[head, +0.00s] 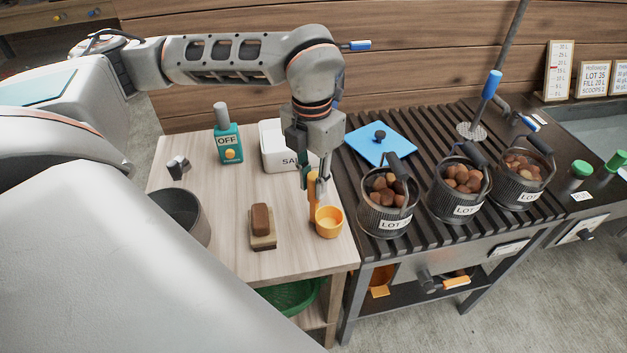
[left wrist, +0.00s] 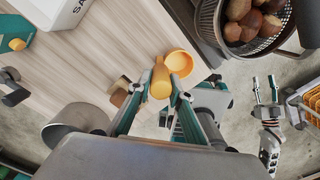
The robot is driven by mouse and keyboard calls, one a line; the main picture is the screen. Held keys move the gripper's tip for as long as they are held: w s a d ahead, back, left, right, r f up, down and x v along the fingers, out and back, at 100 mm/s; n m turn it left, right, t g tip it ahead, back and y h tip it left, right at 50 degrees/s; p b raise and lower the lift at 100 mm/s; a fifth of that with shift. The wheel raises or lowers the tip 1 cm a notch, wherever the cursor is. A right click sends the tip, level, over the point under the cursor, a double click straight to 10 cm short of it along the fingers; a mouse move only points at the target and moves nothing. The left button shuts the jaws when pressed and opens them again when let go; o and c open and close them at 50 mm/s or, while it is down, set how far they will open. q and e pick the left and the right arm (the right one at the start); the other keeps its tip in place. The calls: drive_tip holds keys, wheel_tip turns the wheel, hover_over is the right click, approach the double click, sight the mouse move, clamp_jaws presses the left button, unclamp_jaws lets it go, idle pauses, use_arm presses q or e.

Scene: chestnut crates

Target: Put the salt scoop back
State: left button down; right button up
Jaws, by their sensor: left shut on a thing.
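The salt scoop is yellow-orange, with a round cup (head: 329,221) and an upright handle. In the head view it is near the right edge of the wooden table. My left gripper (head: 319,178) points down and is shut on the scoop's handle. The left wrist view shows the handle (left wrist: 160,82) between its fingers; whether the cup touches the table I cannot tell. A white salt box (head: 272,155), its label partly hidden by my gripper, stands just behind. My right gripper (left wrist: 264,90) shows small in the left wrist view, its fingers apart and empty.
A blue lid with a knob (head: 365,138) lies on the slatted rack (head: 420,125). Several dark baskets of chestnuts (head: 378,217) stand on the rack at right. A brown brush (head: 261,221), a teal OFF device (head: 229,148) and a grey pot (head: 195,215) occupy the table.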

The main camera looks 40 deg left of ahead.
use_arm(q)
drive_tip(key=shift+f, duration=0.15)
drive_tip(key=c, duration=1.8)
unclamp_jaws()
drive_tip(key=shift+r, duration=0.2)
wheel_tip(320, 180, up, 12)
drive_tip(key=shift+a+p, duration=0.1)
drive_tip(key=shift+p, duration=0.45)
drive_tip(key=shift+s, duration=0.1)
